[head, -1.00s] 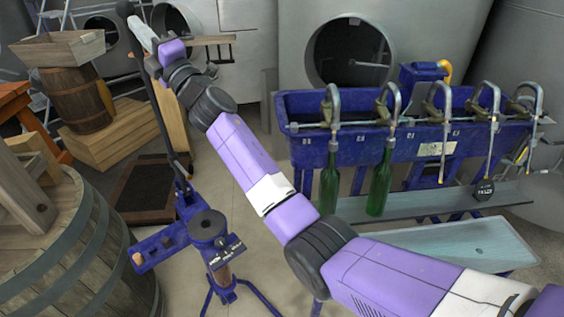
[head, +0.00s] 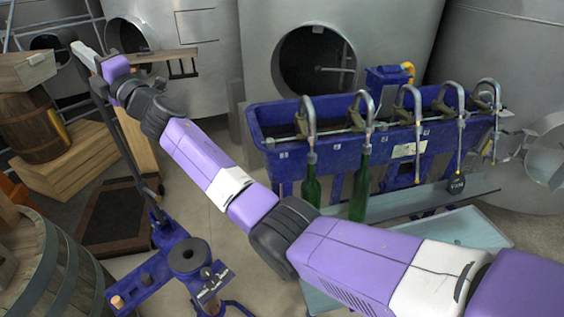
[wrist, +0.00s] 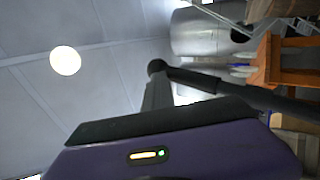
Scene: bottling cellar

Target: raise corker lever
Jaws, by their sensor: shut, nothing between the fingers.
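The blue floor corker (head: 172,262) stands at the lower left of the head view. Its long dark lever (head: 128,145) rises steeply from it, leaning to the upper left. My gripper (head: 82,52) is at the upper left, beside the lever's top part, with its pale fingers shut and empty. In the wrist view the dark lever (wrist: 240,90) runs across to a round knob (wrist: 156,67), close beyond my grey fingers (wrist: 157,95). I cannot tell whether the fingers touch it. My gripper hides part of the lever in the head view.
A blue filling trough (head: 270,150) with several spouts stands at the right, with green bottles (head: 358,190) under it. A large barrel (head: 45,265) is at the lower left. A wooden crate (head: 25,68) sits on a smaller barrel (head: 30,125). Steel tanks stand behind.

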